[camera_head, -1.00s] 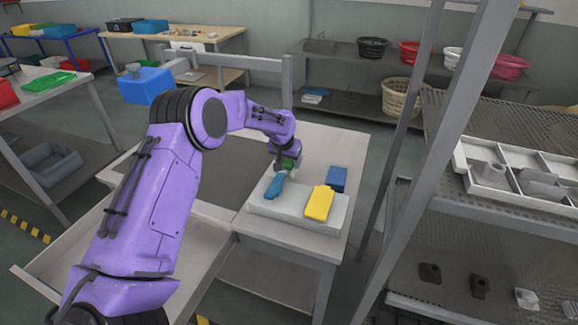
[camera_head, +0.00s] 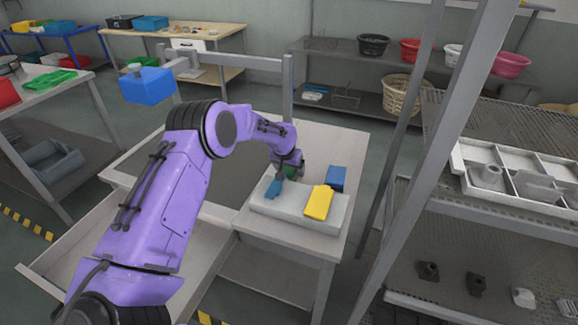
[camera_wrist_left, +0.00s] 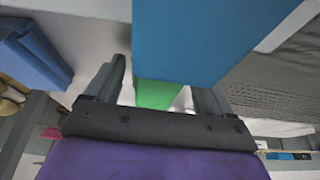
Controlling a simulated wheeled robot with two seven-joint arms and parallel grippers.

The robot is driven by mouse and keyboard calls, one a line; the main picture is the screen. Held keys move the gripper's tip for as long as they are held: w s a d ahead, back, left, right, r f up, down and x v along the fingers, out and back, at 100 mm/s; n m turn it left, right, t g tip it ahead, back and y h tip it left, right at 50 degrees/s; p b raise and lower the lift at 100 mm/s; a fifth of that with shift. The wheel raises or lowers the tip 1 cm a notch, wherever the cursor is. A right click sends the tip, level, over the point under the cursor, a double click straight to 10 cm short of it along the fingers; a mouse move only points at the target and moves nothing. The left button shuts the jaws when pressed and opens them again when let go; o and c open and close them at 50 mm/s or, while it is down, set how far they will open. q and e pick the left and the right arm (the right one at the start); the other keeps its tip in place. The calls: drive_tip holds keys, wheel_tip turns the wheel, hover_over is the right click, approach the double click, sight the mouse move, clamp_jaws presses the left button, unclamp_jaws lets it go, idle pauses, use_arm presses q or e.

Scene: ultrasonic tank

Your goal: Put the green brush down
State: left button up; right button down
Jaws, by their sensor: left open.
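The green brush (camera_head: 291,172) shows only in part, at my left gripper above the back edge of a pale tray-like block (camera_head: 295,216). In the left wrist view, its green part (camera_wrist_left: 155,94) lies between the two fingers. My left gripper (camera_head: 288,175) is open, with a finger on each side of the green part (camera_wrist_left: 160,88). I cannot tell whether the brush touches the surface below. A blue piece (camera_head: 273,190) lies beside it on the pale block and fills the upper middle of the wrist view (camera_wrist_left: 190,40).
A yellow piece (camera_head: 318,203) lies on the right of the pale block, with a dark blue block (camera_head: 337,178) behind it. A metal rack post (camera_head: 405,150) stands to the right. An open drawer (camera_head: 130,262) is at the left.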

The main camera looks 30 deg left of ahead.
use_arm(q)
drive_tip(key=b+v, duration=0.2)
drive_tip(key=v, duration=1)
drive_tip(key=shift+s+d, duration=0.1)
